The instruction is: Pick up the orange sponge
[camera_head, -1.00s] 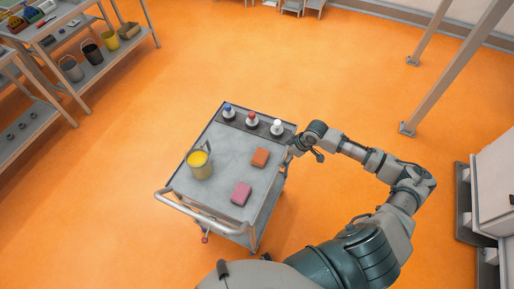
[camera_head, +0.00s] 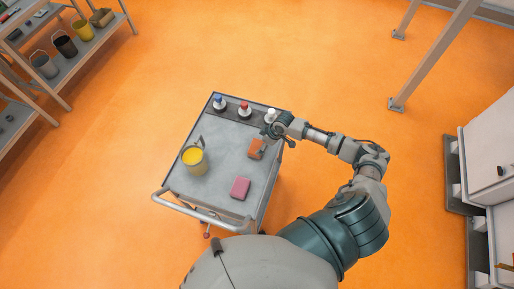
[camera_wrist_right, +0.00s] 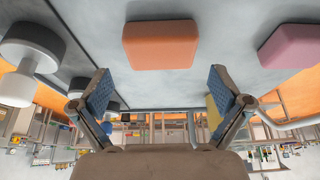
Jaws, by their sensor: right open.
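The orange sponge (camera_head: 256,149) lies flat on the grey cart top, near its right edge in the head view. In the right wrist view the orange sponge (camera_wrist_right: 160,44) shows ahead of and between my fingers, apart from them. My right gripper (camera_head: 265,137) is just beside the sponge in the head view, partly hidden by its own wrist. In the right wrist view my right gripper (camera_wrist_right: 160,92) is open and empty, with blue pads on both fingers. My left gripper is not in view.
The cart (camera_head: 222,150) also carries a pink sponge (camera_head: 240,187), a yellow bucket (camera_head: 194,160) and several capped bottles, one a red-capped bottle (camera_head: 244,108), along its far edge. A white bottle (camera_wrist_right: 32,45) is close to my right gripper. Shelves (camera_head: 85,45) stand at upper left.

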